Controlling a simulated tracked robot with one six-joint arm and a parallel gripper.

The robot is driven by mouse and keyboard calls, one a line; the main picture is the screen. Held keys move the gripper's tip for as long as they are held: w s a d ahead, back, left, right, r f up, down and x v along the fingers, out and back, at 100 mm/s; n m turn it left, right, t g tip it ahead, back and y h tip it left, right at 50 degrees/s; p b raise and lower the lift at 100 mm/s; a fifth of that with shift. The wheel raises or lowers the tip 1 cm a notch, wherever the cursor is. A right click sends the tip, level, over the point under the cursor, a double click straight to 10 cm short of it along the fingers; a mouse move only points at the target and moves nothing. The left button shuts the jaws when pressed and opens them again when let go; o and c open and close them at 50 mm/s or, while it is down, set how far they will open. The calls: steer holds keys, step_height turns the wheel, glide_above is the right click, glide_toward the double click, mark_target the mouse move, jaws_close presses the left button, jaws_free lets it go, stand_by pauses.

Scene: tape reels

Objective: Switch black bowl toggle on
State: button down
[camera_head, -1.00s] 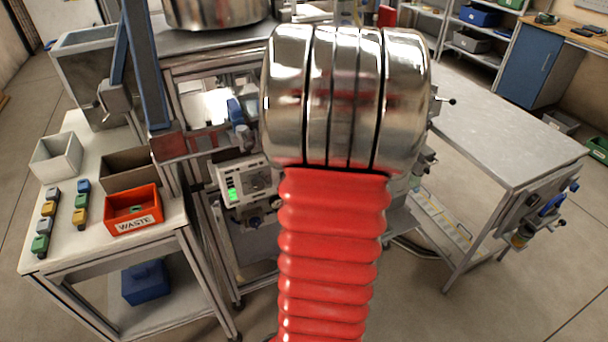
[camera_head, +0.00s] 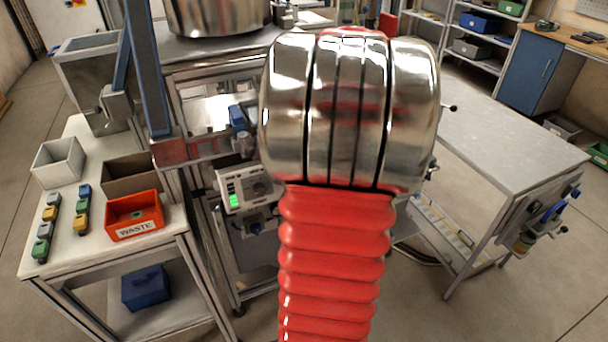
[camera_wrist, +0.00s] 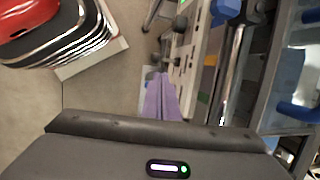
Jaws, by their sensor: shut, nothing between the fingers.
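A light control panel (camera_head: 228,181) with a lit green display is on the frame left of my arm in the head view. In the wrist view a panel (camera_wrist: 186,62) shows nearly edge-on, with small knobs or switches sticking out to its left. I cannot tell which one is the black bowl toggle, nor its position. My gripper (camera_wrist: 158,76) shows in the wrist view as purple fingers, shut and empty, with tips close to the panel's lower left side. Whether they touch a switch is unclear. My red and silver arm hides the gripper in the head view.
A steel bowl (camera_head: 217,16) stands on the machine at the top. An orange WASTE bin (camera_head: 134,215) and several coloured blocks are on the left table (camera_head: 85,150). A grey table (camera_head: 510,140) stands at right. A blue part (camera_wrist: 226,8) is above the panel in the wrist view.

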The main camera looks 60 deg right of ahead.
steer(key=v, duration=0.5)
steer(key=shift+w+d, duration=0.25)
steer(key=shift+d, duration=0.1)
stand_by(0.3)
